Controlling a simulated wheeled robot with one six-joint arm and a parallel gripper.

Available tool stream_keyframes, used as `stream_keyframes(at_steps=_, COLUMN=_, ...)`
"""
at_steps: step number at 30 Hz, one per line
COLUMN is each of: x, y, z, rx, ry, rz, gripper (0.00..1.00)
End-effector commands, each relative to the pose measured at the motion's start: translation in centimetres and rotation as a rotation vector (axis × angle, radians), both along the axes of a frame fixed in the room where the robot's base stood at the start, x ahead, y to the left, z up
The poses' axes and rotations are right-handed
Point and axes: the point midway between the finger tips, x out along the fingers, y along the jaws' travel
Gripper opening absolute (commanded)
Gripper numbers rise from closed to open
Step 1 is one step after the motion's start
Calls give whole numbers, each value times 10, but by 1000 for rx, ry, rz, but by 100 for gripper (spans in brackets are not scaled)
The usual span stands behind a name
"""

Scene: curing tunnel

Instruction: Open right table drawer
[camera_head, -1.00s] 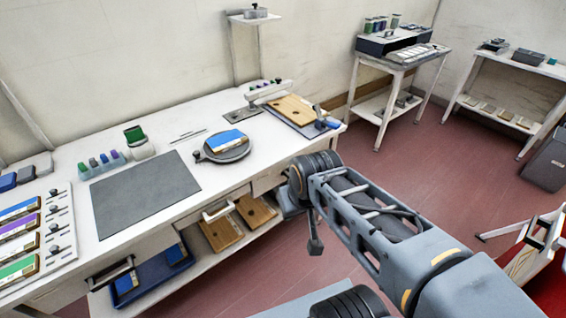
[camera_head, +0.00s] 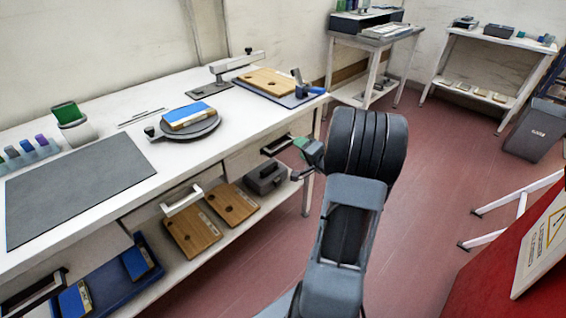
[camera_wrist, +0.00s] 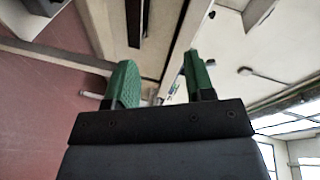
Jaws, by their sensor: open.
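The white work table (camera_head: 110,95) runs along the left in the head view. Its right drawer (camera_head: 243,160) sits under the tabletop and looks shut, with a dark bar handle (camera_head: 277,145) on its front. My gripper (camera_head: 304,147) is just right of that handle, its green fingertip partly hidden by my wrist. In the wrist view my gripper (camera_wrist: 159,82) is open, its two green fingers apart and nothing clearly held between them. A dark bar shows beyond the fingers there; I cannot tell whether it is the handle.
Wooden boards (camera_head: 192,232), a grey box (camera_head: 265,177) and a blue tray (camera_head: 108,290) occupy the lower shelf. A red surface (camera_head: 510,265) stands at right.

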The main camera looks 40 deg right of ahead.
Motion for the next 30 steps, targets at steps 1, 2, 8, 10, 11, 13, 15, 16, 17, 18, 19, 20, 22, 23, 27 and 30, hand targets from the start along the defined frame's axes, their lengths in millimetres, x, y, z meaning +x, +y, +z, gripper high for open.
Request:
stream_keyframes(at_steps=1, x=-8, y=-7, z=-24, rx=79, ry=-28, rz=20, gripper=49)
stream_keyframes(at_steps=2, x=-12, y=-8, z=-30, rx=123, ry=-45, rz=37, gripper=49)
stream_keyframes(at_steps=8, x=-32, y=-12, z=-52, rx=331, ry=-115, rz=121, gripper=49)
stream_keyframes(at_steps=10, x=-32, y=-12, z=-54, rx=364, ry=-126, rz=136, gripper=49)
stream_keyframes(at_steps=11, x=-31, y=-11, z=-55, rx=372, ry=-129, rz=141, gripper=49)
stream_keyframes(at_steps=13, x=-25, y=-10, z=-56, rx=384, ry=-132, rz=148, gripper=49)
stream_keyframes(at_steps=15, x=-14, y=-7, z=-56, rx=386, ry=-133, rz=150, gripper=49)
stream_keyframes(at_steps=16, x=-9, y=-6, z=-56, rx=386, ry=-134, rz=150, gripper=49)
stream_keyframes(at_steps=17, x=-3, y=-5, z=-56, rx=385, ry=-133, rz=152, gripper=49)
stream_keyframes(at_steps=18, x=5, y=-4, z=-56, rx=385, ry=-133, rz=150, gripper=49)
stream_keyframes(at_steps=19, x=11, y=-2, z=-56, rx=385, ry=-133, rz=151, gripper=49)
stream_keyframes(at_steps=20, x=16, y=-1, z=-56, rx=385, ry=-133, rz=151, gripper=49)
stream_keyframes(at_steps=22, x=30, y=1, z=-56, rx=384, ry=-132, rz=150, gripper=49)
stream_keyframes(at_steps=23, x=36, y=2, z=-56, rx=384, ry=-133, rz=150, gripper=49)
stream_keyframes(at_steps=27, x=60, y=6, z=-56, rx=384, ry=-133, rz=147, gripper=49)
stream_keyframes(at_steps=30, x=74, y=9, z=-55, rx=383, ry=-133, rz=147, gripper=49)
